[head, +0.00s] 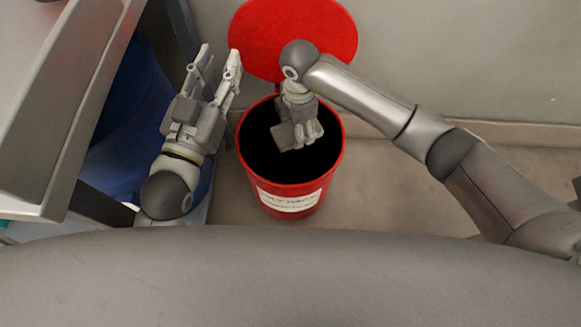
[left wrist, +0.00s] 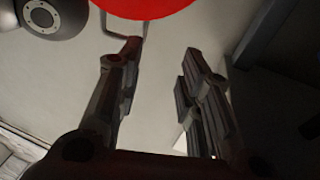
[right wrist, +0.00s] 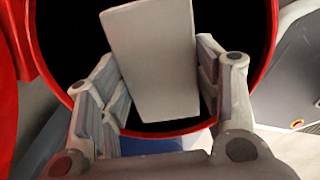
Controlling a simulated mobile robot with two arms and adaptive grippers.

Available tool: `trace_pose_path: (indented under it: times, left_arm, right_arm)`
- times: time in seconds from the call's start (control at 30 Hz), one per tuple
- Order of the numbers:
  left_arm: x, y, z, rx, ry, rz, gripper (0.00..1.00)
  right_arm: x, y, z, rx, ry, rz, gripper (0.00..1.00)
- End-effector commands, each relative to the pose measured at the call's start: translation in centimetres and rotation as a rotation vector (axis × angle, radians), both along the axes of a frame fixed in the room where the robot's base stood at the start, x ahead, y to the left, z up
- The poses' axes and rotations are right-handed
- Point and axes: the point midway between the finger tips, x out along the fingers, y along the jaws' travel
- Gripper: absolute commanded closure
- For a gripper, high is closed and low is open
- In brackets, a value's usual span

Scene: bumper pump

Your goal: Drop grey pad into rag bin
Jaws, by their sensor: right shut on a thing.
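The rag bin (head: 251,176) is a round red bin with a black inside and a white label. Its red lid (head: 295,30) stands open behind it. My right gripper (head: 303,140) points down over the bin's mouth, shut on the grey pad (right wrist: 153,60). In the right wrist view the flat pad sits between the fingers, with the bin's dark inside beyond. In the head view the gripper hides much of the pad. My left gripper (head: 217,65) is open and empty, left of the bin, with fingers pointing away from me.
A grey table (head: 60,90) stands at the left, with a blue container (head: 130,110) beneath it. A pale wall (head: 460,60) rises behind the bin. The floor (head: 385,190) right of the bin is clear.

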Motion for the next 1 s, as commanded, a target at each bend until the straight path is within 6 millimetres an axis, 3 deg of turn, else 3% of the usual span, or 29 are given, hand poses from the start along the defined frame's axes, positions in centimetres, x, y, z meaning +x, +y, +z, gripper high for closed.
trace_pose_path:
  times: [0.2,0.53,0.57,0.73,1.0]
  left_arm:
    - [-0.2,-0.2,1.4,-0.020,-0.074,-0.004,0.66]
    - [-0.2,-0.2,1.7,-0.024,-0.088,-0.005,0.66]
    - [-0.2,-0.2,1.7,-0.024,-0.088,-0.005,0.66]
    - [-0.2,-0.2,1.6,-0.023,-0.088,-0.004,0.66]
    - [-0.2,-0.2,1.6,-0.023,-0.087,-0.004,0.66]
  right_arm:
    - [0.0,0.0,-0.4,0.000,0.000,0.000,0.62]
    - [0.0,0.0,-0.4,0.000,0.000,0.000,0.62]
    - [0.0,0.0,-0.4,0.000,0.000,0.000,0.38]
    - [0.0,0.0,-0.4,0.000,0.000,0.000,0.16]
    - [0.0,0.0,-0.4,0.000,0.000,0.000,0.15]
